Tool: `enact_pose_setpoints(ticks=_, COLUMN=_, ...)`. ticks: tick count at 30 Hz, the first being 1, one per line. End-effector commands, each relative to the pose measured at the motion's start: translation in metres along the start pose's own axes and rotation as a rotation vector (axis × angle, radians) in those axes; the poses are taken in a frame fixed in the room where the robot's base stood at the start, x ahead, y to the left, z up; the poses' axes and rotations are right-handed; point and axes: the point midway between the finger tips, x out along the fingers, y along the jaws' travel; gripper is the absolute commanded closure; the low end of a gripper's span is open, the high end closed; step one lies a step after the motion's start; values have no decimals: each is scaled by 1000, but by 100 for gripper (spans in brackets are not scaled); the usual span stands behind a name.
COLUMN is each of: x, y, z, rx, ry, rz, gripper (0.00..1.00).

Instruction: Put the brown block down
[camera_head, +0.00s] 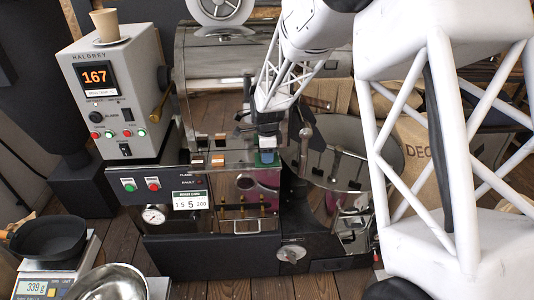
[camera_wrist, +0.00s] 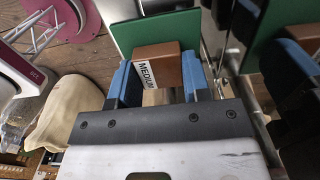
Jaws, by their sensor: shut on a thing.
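The brown block (camera_wrist: 172,58) carries a white label reading MEDIUM and sits between the two blue fingers of my gripper (camera_wrist: 158,80) in the wrist view. My gripper is shut on it. A flat green surface (camera_wrist: 125,38) lies just beyond the block; I cannot tell whether the block touches it. In the head view my gripper (camera_head: 266,158) points down in front of the steel roaster, and its blue fingers show small. The block cannot be made out there.
The roaster's round steel cooling tray (camera_head: 385,150) stands close right of my gripper. The grey control box (camera_head: 125,75) bears a cup (camera_head: 104,25). At lower left are a scale (camera_head: 38,284) with a black pan (camera_head: 48,238) and a steel bowl (camera_head: 110,284). A sack (camera_head: 412,150) stands at right.

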Motion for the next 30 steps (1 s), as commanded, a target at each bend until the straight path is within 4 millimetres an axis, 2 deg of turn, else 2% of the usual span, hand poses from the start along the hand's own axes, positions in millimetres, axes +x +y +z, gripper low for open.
enact_pose_setpoints(ticks=12, x=3, y=0, z=0, rx=0, ry=0, rz=0, gripper=80)
enact_pose_setpoints(ticks=13, x=3, y=0, z=0, rx=0, ry=0, rz=0, gripper=53)
enact_pose_setpoints(ticks=17, x=3, y=0, z=0, rx=0, ry=0, rz=0, gripper=33)
enact_pose_setpoints(ticks=18, x=3, y=0, z=0, rx=0, ry=0, rz=0, gripper=31)
enact_pose_setpoints(ticks=30, x=-1, y=0, z=0, rx=0, ry=0, rz=-1, gripper=31)
